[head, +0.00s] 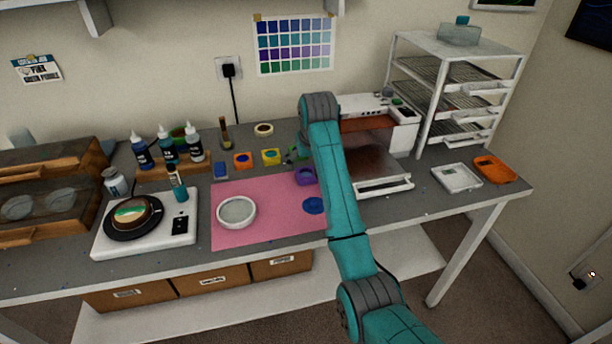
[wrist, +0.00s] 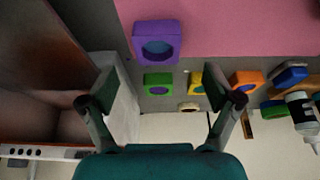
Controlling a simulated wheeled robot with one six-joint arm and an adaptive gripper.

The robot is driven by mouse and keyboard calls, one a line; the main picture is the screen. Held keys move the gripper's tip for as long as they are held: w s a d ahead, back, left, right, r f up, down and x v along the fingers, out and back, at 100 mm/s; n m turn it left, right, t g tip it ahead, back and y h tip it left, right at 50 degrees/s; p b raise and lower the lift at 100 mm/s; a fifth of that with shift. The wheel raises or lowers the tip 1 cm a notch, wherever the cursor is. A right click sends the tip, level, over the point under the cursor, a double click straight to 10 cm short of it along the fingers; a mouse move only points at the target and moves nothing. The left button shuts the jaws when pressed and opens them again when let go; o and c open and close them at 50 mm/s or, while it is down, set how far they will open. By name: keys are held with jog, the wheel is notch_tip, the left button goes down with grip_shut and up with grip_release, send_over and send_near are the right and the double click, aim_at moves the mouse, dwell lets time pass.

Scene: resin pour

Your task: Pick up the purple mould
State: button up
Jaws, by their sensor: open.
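The purple mould (head: 305,177) is a small rounded block with a blue-looking round hollow. It sits at the back right edge of the pink mat (head: 275,228), partly behind my arm in the head view. In the wrist view the purple mould (wrist: 143,29) is at the upper middle, beyond the fingertips and apart from them. My gripper (wrist: 160,90) is open with nothing held between its fingers. A green mould (wrist: 150,77) shows between the fingertips in that view. In the head view my gripper is mostly hidden behind my arm.
A yellow mould (head: 271,151) and an orange mould (head: 236,156) stand left of the purple one. A white machine (head: 408,133) stands close on the right. The mat holds a white round dish (head: 253,212) and a blue disc (head: 313,206). Bottles stand at the left.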

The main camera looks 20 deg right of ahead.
aim_at(307, 171)
jog(key=shift+x, duration=2.7)
jog(key=shift+d, duration=0.15)
jog(key=c, duration=1.2)
